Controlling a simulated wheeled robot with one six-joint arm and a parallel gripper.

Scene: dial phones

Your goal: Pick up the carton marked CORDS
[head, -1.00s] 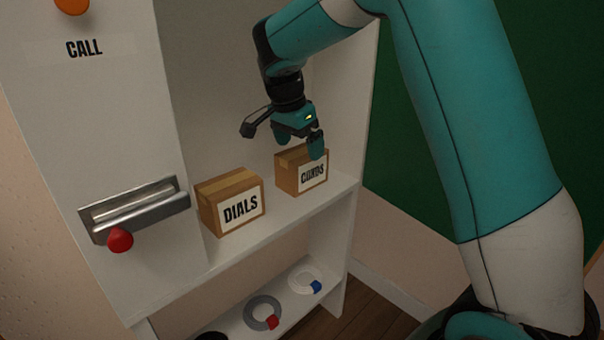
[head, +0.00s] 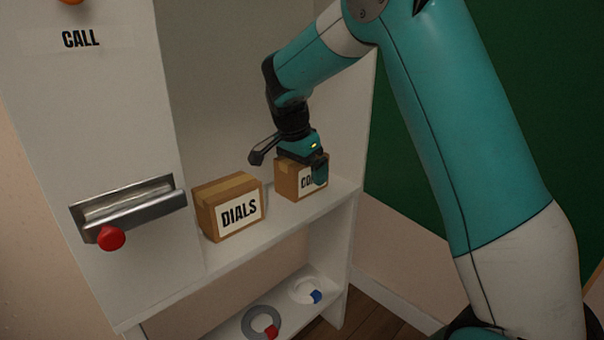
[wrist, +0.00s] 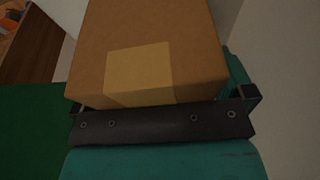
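The CORDS carton (head: 288,181) is a brown box on the white shelf, with a white label on its front. My gripper (head: 303,164) is low over its top, with one teal finger in front of the label, hiding part of the word.
The DIALS carton (head: 231,210) stands just left on the same shelf (head: 276,228). A CALL panel (head: 110,120) with a metal slot and red knob (head: 111,238) is further left. Dial rings (head: 262,322) lie on the lower shelf. The cabinet's right side wall is close by.

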